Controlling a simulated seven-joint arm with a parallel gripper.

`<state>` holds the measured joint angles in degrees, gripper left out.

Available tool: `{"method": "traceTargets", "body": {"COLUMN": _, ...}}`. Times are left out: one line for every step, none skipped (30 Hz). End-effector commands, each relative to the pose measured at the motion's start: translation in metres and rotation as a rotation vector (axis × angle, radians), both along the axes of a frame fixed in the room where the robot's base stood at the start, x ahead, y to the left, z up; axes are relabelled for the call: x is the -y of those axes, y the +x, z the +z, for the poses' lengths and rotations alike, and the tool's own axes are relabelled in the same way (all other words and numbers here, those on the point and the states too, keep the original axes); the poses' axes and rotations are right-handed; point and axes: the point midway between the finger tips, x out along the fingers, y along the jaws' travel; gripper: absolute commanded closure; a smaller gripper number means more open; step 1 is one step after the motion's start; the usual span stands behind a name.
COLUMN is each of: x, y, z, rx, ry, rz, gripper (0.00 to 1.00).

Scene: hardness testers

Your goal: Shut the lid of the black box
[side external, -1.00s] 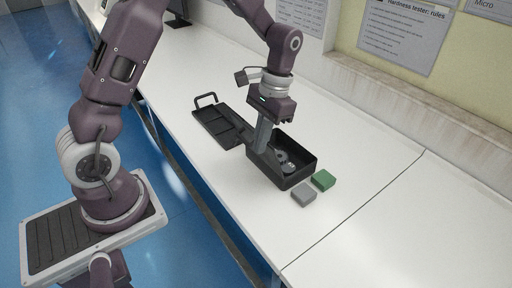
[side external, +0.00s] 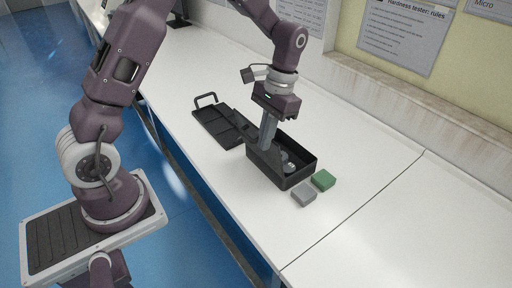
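The black box (side external: 292,180) stands on the white bench with its top open. Its lid (side external: 217,122) is folded back to the left and lies about flat, with a handle (side external: 205,99) at its far edge. A few small round grey pieces show inside the box. My gripper (side external: 266,147) points down at the box's left side, near the hinge, and partly hides the inside. Its fingers look close together, but I cannot tell whether they are shut or touch the box.
A green block (side external: 323,180) and a grey block (side external: 304,194) sit on the bench (side external: 372,190) just right of and in front of the box. The wall (side external: 400,95) runs behind. The bench to the right is clear.

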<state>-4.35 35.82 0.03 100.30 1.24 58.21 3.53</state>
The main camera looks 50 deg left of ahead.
Motion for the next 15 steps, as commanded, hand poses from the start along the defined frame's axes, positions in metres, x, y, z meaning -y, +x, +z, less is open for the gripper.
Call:
{"method": "traceTargets", "body": {"x": 0.000, "y": 0.002, "z": 0.000, "rx": 0.000, "ry": 0.000, "rz": 0.000, "gripper": 1.00}}
{"method": "traceTargets", "body": {"x": 0.000, "y": 0.003, "z": 0.000, "rx": 0.001, "ry": 0.000, "rz": 0.000, "gripper": 1.00}}
{"method": "traceTargets", "body": {"x": 0.000, "y": 0.005, "z": 0.001, "rx": 0.002, "ry": 0.000, "rz": 0.000, "gripper": 1.00}}
{"method": "traceTargets", "body": {"x": 0.000, "y": 0.006, "z": 0.001, "rx": 0.002, "ry": 0.000, "rz": 0.000, "gripper": 1.00}}
{"method": "traceTargets", "body": {"x": 0.000, "y": 0.007, "z": 0.001, "rx": 0.001, "ry": 0.000, "rz": -0.001, "gripper": 1.00}}
{"method": "traceTargets", "body": {"x": 0.000, "y": 0.009, "z": 0.001, "rx": 0.001, "ry": 0.000, "rz": -0.001, "gripper": 1.00}}
{"method": "traceTargets", "body": {"x": 0.000, "y": 0.010, "z": 0.002, "rx": 0.001, "ry": 0.000, "rz": -0.001, "gripper": 1.00}}
{"method": "traceTargets", "body": {"x": 0.000, "y": 0.011, "z": 0.002, "rx": 0.001, "ry": 0.000, "rz": -0.001, "gripper": 1.00}}
{"method": "traceTargets", "body": {"x": 0.000, "y": 0.013, "z": 0.002, "rx": 0.001, "ry": 0.000, "rz": -0.001, "gripper": 1.00}}
{"method": "traceTargets", "body": {"x": 0.000, "y": 0.014, "z": 0.002, "rx": 0.001, "ry": 0.000, "rz": -0.001, "gripper": 1.00}}
{"method": "traceTargets", "body": {"x": 0.000, "y": 0.015, "z": 0.002, "rx": 0.001, "ry": 0.000, "rz": -0.001, "gripper": 1.00}}
{"method": "traceTargets", "body": {"x": 0.000, "y": 0.017, "z": 0.003, "rx": 0.002, "ry": 0.000, "rz": -0.001, "gripper": 1.00}}
{"method": "traceTargets", "body": {"x": 0.000, "y": 0.018, "z": 0.003, "rx": 0.001, "ry": 0.000, "rz": -0.001, "gripper": 1.00}}
{"method": "traceTargets", "body": {"x": 0.000, "y": 0.019, "z": 0.003, "rx": 0.000, "ry": 0.000, "rz": -0.001, "gripper": 1.00}}
{"method": "traceTargets", "body": {"x": 0.000, "y": 0.021, "z": 0.003, "rx": 0.000, "ry": 0.000, "rz": -0.001, "gripper": 1.00}}
